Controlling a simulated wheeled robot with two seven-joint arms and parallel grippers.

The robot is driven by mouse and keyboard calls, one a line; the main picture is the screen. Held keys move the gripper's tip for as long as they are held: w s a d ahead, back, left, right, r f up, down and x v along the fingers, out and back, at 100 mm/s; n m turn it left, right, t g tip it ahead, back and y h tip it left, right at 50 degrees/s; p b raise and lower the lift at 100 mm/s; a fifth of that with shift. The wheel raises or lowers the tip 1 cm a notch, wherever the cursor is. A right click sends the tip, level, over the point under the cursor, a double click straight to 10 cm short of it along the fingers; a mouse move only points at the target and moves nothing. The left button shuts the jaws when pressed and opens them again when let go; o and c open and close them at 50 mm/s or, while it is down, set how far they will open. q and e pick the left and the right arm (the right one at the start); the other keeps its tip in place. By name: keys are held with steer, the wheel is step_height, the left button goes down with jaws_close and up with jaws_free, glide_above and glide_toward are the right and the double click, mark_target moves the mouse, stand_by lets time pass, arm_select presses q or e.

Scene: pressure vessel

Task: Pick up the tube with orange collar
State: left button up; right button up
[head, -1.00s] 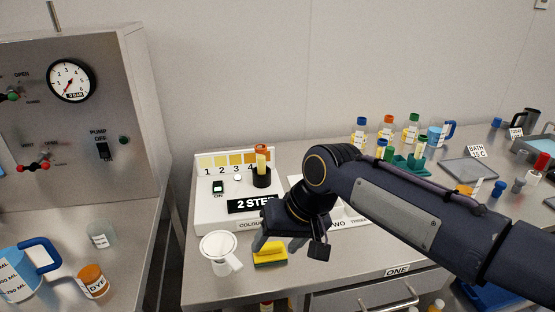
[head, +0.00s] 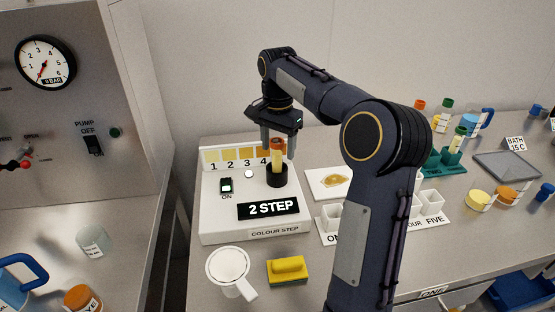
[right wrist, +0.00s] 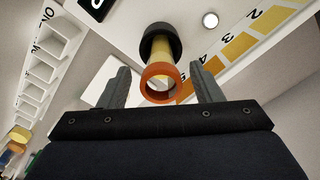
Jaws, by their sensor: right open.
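The tube with orange collar (head: 277,159) stands upright in the round black holder (head: 277,177) on the white colour-step device. In the right wrist view its orange collar (right wrist: 160,83) faces the camera, and the pale tube runs down into the black holder (right wrist: 160,43). My right gripper (head: 278,149) is open and points down over the tube, one finger on each side of the collar. In the right wrist view the fingers (right wrist: 160,75) stand apart from the collar, with gaps on both sides. My left gripper is not in view.
The colour-step device (head: 222,212) has a numbered yellow scale behind the holder. A white mug (head: 228,266) and a yellow sponge (head: 287,267) are in front of it. White cups (head: 330,216) and a green rack (head: 447,160) stand to the right.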

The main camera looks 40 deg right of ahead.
mark_target(277, 156)
step_height(277, 156, down, 4)
steer(key=shift+a+r, duration=0.15)
steer(key=shift+r, duration=0.05)
steer(key=c, duration=1.1)
steer(key=shift+o, duration=0.2)
steer(key=shift+r, duration=0.1)
